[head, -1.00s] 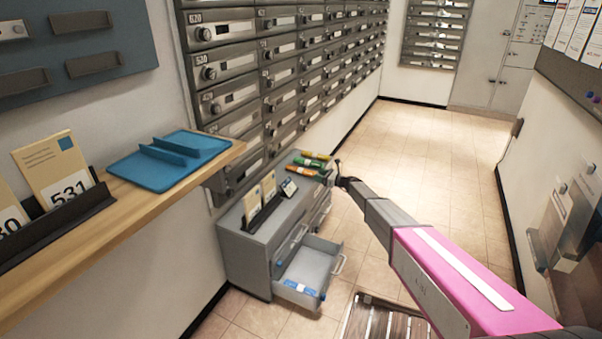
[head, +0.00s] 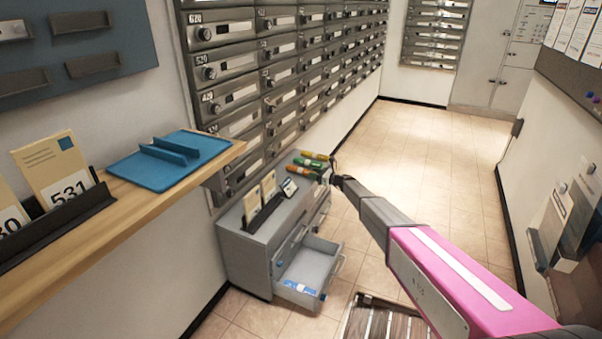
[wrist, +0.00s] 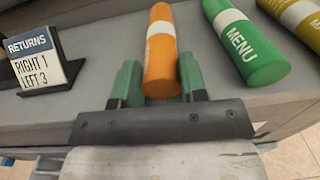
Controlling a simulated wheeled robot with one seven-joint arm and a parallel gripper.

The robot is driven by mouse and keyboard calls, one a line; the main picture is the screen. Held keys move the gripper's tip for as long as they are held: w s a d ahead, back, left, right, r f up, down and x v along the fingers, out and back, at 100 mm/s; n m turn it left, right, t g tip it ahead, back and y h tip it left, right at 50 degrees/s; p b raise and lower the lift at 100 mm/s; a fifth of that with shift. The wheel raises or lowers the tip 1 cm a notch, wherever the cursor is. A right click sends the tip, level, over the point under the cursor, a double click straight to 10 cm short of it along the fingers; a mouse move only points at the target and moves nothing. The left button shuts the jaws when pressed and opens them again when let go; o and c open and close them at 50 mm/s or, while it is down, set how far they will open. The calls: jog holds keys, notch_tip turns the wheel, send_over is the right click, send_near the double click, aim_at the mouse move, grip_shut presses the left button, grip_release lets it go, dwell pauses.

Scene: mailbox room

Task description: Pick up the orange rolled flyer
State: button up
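The orange rolled flyer (wrist: 161,58), with a white band, lies on top of the grey cabinet (wrist: 100,40) in the wrist view. It also shows small in the head view (head: 304,174). My gripper (wrist: 162,82) is open, with one green-padded finger on each side of the flyer's near end. The right finger is close to the flyer; I cannot tell whether it touches. In the head view my gripper (head: 328,176) is at the cabinet's right edge, too small to read.
A green rolled flyer marked MENU (wrist: 244,42) and a yellow one (wrist: 297,18) lie to the right. A returns sign (wrist: 40,60) stands at left. The cabinet's lower drawer (head: 310,268) is open with blue items (head: 298,286) inside.

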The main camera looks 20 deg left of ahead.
jog(key=shift+r, duration=0.15)
jog(key=shift+r, duration=1.85)
jog(key=shift+d, duration=0.1)
jog(key=d, duration=0.7)
jog(key=shift+s+d, duration=0.35)
jog(key=shift+s, duration=0.05)
